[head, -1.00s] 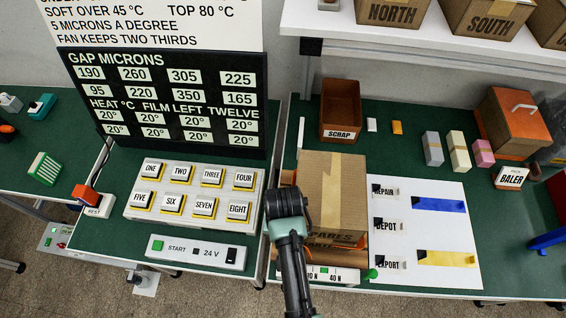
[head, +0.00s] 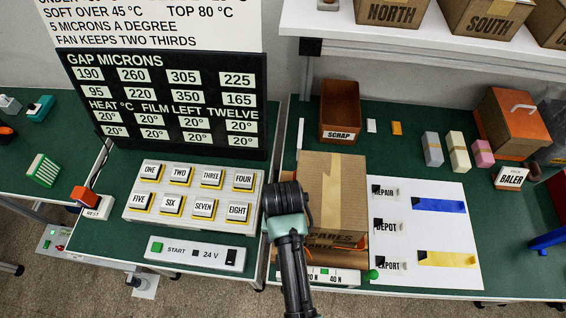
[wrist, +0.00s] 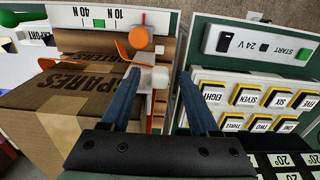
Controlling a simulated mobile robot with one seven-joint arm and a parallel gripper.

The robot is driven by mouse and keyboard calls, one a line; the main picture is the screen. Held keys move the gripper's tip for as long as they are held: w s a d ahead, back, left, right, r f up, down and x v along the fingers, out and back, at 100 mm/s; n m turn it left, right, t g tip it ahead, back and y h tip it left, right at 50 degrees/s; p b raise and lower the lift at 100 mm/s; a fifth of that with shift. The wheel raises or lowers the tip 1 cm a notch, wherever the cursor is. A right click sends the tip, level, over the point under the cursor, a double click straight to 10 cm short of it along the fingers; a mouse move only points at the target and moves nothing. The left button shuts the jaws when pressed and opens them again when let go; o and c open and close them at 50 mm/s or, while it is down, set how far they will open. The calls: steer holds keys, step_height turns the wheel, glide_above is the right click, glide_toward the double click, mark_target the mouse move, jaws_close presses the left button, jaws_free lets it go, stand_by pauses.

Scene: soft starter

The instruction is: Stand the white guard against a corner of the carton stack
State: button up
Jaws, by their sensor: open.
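The carton stack (head: 333,185) stands on the right green bench, its top carton marked SPARES. In the wrist view the carton (wrist: 65,115) is left of my gripper (wrist: 160,75), with a lower carton partly showing. A narrow white strip (head: 300,128), which looks like the white guard, is behind the stack's left side. I cannot tell how it is supported. My gripper is open, fingers pointing down beside the stack. A small white piece (wrist: 160,77) shows between the fingertips; I cannot tell what it belongs to or whether it touches them. My arm hides the gripper in the head view.
Orange parts (wrist: 138,38) and a 10 N / 40 N panel (wrist: 100,22) are close to the fingers. The button panel (head: 195,192) is on the left bench across a gap. A scrap bin (head: 340,110) is behind the stack, a white sheet (head: 445,205) right of it.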

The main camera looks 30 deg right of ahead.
step_height(320, 180, up, 11)
steer(key=p, duration=0.1)
steer(key=shift+f+p, duration=0.15)
steer(key=shift+p, duration=0.25)
